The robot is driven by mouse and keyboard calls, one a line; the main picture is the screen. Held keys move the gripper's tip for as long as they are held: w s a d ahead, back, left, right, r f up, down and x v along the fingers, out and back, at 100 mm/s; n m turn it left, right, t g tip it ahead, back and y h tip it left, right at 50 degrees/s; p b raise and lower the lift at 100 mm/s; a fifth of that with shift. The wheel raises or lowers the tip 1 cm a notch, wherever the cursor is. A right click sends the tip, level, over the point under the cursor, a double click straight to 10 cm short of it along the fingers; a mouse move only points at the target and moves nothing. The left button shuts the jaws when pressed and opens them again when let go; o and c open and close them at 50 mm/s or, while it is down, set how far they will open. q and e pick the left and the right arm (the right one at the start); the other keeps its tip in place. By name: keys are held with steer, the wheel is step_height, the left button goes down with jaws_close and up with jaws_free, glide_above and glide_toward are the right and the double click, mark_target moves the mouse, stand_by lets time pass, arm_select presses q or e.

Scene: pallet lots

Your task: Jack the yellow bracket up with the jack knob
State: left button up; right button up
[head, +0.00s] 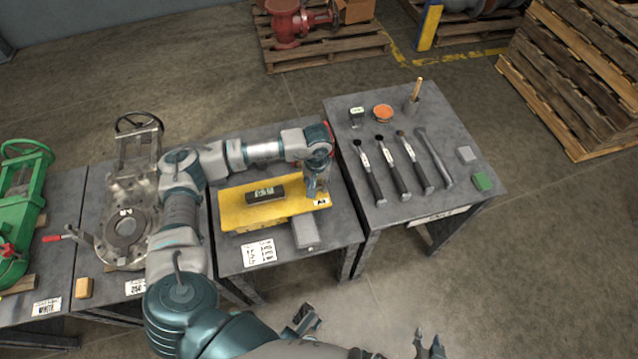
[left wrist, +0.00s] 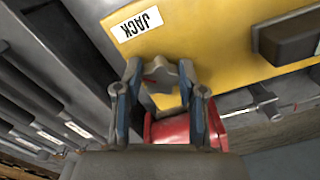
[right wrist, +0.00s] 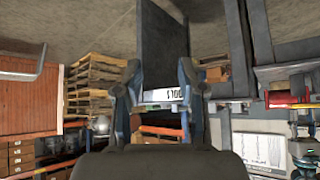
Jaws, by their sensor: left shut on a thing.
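The yellow bracket (head: 235,213) lies on the middle table in the head view. It carries a black labelled block (head: 265,194). My left gripper (head: 316,190) points down at the bracket's right end. In the left wrist view my left gripper (left wrist: 160,85) is shut on the grey lobed jack knob (left wrist: 160,72), beside the yellow bracket (left wrist: 215,45) and its JACK label (left wrist: 137,23). A red body (left wrist: 180,130) shows below the knob, partly hidden by the fingers. My right gripper (head: 430,347) is open and empty, low in front of the tables.
A grey block (head: 306,231) stands at the bracket's front edge. The right table (head: 465,205) holds several black-handled tools and small containers. A valve-like grey fixture (head: 127,230) stands on the table to the left. The floor at front right is clear.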

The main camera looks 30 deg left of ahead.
arm_select(q)
steer(key=m+b, duration=0.1)
steer(key=m, duration=0.1)
steer(key=m+b, duration=0.1)
steer(key=m, duration=0.2)
steer(key=shift+w+a+f, duration=0.1)
steer(key=shift+a+f, duration=0.1)
steer(key=m+b, duration=0.2)
steer(key=m, duration=0.3)
steer(key=shift+b, duration=0.3)
steer(key=shift+r+m+b, duration=0.15)
steer(key=shift+m+b, duration=0.2)
steer(key=shift+m, duration=0.45)
arm_select(e)
steer(key=w+a+r+t+y, duration=0.3)
steer(key=w+a+r+t, duration=0.1)
steer(key=w+r+t, duration=0.4)
steer(key=shift+r+t, duration=1.4)
steer(key=shift+r, duration=0.55)
steer(key=shift+a, duration=0.1)
steer(key=shift+w, duration=0.1)
arm_select(q)
steer(key=o, duration=0.9)
steer(key=shift+o, duration=1.2)
steer(key=shift+w, duration=0.15)
arm_select(e)
steer(key=shift+w, duration=0.15)
steer(key=shift+a, duration=0.1)
